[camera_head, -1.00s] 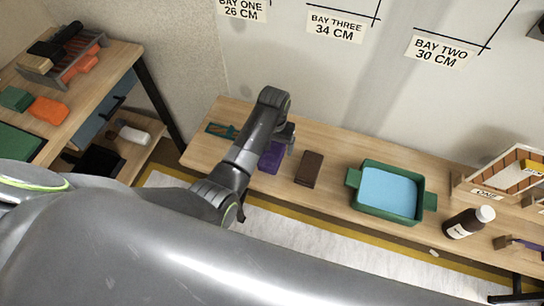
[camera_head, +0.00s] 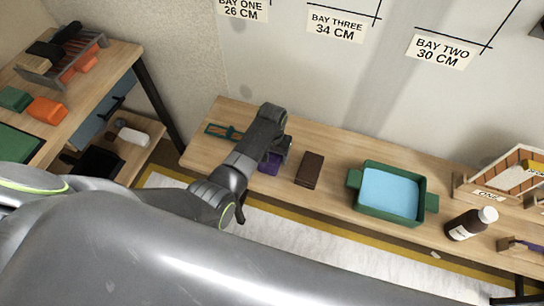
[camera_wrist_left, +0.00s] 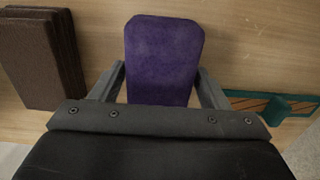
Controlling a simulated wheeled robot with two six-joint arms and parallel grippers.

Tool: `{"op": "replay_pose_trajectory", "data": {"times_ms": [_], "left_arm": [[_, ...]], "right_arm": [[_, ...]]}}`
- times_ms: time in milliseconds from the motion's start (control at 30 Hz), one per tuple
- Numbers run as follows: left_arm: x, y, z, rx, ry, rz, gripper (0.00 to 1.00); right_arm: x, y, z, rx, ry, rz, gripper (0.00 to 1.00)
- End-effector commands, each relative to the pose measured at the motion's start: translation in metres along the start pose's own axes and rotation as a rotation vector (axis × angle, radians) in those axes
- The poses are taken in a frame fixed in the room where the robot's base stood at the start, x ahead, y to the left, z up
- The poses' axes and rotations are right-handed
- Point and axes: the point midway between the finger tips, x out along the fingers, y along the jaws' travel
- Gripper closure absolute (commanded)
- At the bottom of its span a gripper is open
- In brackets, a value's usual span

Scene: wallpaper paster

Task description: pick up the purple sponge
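The purple sponge (camera_head: 270,166) lies on the wooden bench, partly hidden by my left arm in the head view. In the left wrist view the purple sponge (camera_wrist_left: 163,58) is upright in the picture, between the two fingers of my left gripper (camera_wrist_left: 162,72). One finger is on each side, close to its edges; whether they touch it is unclear. In the head view my left gripper (camera_head: 284,154) is over the sponge, its fingertips mostly hidden. My left gripper looks open. My right gripper is not in view.
A brown sponge-like block (camera_head: 310,170) lies just right of the sponge. A green-framed piece (camera_head: 222,131) lies to its left. Further right are a green tub (camera_head: 361,205) with a blue inside and a brown bottle (camera_head: 465,225). The wall rises behind the bench.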

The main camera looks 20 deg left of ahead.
Motion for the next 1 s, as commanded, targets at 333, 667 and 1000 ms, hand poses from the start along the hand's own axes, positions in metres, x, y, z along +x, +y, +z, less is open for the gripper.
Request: {"op": "replay_pose_trajectory", "data": {"times_ms": [333, 667, 1000], "left_arm": [[0.000, 0.000, 0.000, 0.000, 0.000, 0.000, 0.66], [-0.026, 0.000, -0.001, 0.000, 0.003, 0.000, 0.66], [-0.087, 0.000, -0.001, 0.001, 0.003, 0.001, 0.66]], "right_arm": [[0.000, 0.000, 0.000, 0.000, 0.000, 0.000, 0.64], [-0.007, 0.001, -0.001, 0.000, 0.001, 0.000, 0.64], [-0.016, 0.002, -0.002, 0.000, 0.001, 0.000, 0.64]]}}
